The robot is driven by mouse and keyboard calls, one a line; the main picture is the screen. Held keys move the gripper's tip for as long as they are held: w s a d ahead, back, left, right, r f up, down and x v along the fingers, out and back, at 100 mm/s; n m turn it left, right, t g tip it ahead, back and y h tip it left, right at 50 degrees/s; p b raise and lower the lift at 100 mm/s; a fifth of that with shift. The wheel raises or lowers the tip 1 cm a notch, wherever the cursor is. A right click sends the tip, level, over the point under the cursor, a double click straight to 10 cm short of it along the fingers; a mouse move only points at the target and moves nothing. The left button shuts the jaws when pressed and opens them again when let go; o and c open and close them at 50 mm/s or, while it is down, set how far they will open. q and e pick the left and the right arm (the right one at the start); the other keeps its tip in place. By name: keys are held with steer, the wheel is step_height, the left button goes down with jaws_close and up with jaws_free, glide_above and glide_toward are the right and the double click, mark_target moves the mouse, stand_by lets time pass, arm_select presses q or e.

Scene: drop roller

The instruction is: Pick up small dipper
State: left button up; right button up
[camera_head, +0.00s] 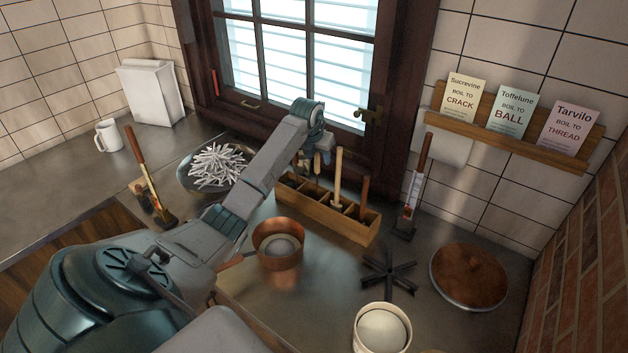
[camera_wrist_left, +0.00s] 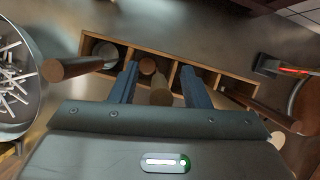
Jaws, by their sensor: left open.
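A wooden divided box (camera_head: 352,230) holds several handled tools; it also shows in the left wrist view (camera_wrist_left: 232,84). In that view, a tool with a dark brown handle (camera_wrist_left: 72,68) leads to a round metal end in the left compartment. A pale handle (camera_wrist_left: 160,93) stands between my fingers, and a dark handle (camera_wrist_left: 262,109) leans at the right. I cannot tell for sure which tool is the small dipper. My left gripper (camera_head: 317,164) is open over the box; its fingers (camera_wrist_left: 158,72) are either side of the pale handle, with no contact visible.
A copper pot (camera_head: 278,258) stands in front of the box. A bowl of white sticks (camera_head: 190,183) is to the left. A black trivet (camera_head: 390,274), a white pot (camera_head: 360,333) and a round copper lid (camera_head: 470,276) are to the right. The window is behind.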

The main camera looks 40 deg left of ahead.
arm_select(q)
steer(key=shift+f, duration=0.1)
jaws_close()
